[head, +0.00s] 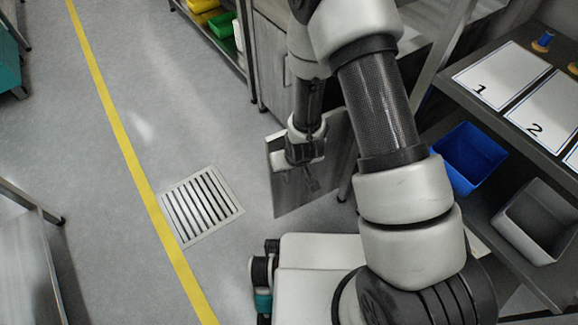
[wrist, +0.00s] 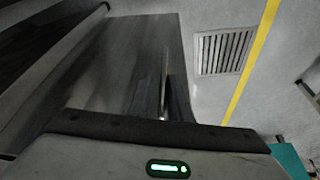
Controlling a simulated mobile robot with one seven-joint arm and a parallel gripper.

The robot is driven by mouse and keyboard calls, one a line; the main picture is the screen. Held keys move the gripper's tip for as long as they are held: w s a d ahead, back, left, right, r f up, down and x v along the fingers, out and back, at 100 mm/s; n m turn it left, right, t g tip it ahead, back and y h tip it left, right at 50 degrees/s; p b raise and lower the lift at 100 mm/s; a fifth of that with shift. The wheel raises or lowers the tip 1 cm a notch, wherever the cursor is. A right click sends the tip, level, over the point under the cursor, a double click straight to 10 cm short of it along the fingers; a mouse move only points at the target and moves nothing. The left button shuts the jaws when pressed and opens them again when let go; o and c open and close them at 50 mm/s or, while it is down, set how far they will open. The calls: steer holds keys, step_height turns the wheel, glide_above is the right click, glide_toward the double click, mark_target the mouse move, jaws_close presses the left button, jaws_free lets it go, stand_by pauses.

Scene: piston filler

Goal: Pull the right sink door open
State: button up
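The right sink door appears to be the grey metal panel (head: 290,196) in the middle of the head view. It stands swung out from the cabinet over the floor. In the wrist view the panel (wrist: 125,60) fills the upper left. My gripper (head: 311,184) is at the panel's face, partly hidden by my own wrist. In the wrist view a dark finger (wrist: 178,97) shows close against the panel's right part. I cannot tell whether the fingers are open or shut, or whether they touch a handle. The door's hinge side is hidden behind my arm.
A grey cabinet front (head: 271,65) stands behind my arm. A floor drain (head: 201,205) and yellow line (head: 128,150) lie left of the panel, with clear floor around. At right, a shelf holds a blue bin (head: 468,158) and a grey bin (head: 536,222).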

steer(key=shift+o, duration=1.2)
steer(key=shift+w+d, duration=0.1)
steer(key=shift+s+r, duration=0.2)
steer(key=p+v, duration=0.5)
steer(key=v, duration=1.2)
steer(key=shift+w, duration=0.15)
